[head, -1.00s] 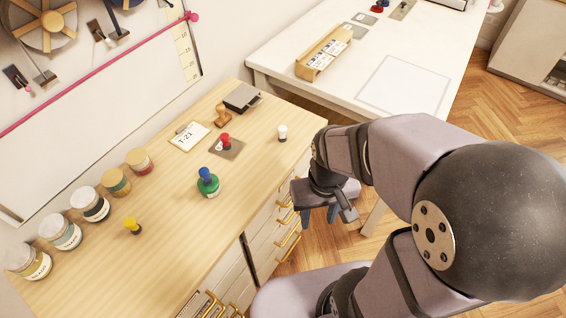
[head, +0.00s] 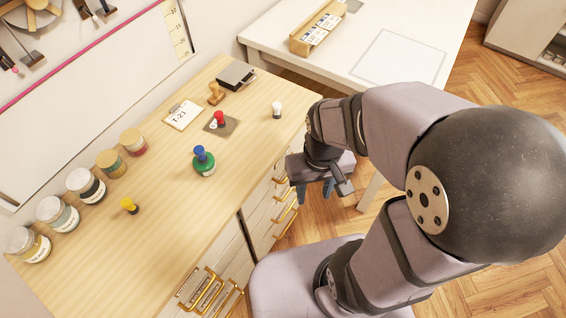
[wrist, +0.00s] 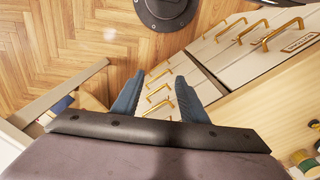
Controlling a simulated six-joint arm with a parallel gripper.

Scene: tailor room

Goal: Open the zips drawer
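The wooden-topped cabinet has pale drawers with gold bar handles (head: 283,217) on its front. More drawers show at lower left (head: 205,290). In the wrist view, drawer fronts (wrist: 225,45) with gold handles lie at the upper right, and one carries a small label (wrist: 300,43) too blurred to read. I cannot tell which drawer is the zips drawer. My gripper (head: 314,194) hangs beside the cabinet's far front end. In the wrist view my gripper (wrist: 159,80) has its two blue-grey fingers apart, with nothing between them. It does not appear to hold any handle.
A white table (head: 440,50) stands behind. Wooden floor (wrist: 60,50) is open beside the cabinet.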

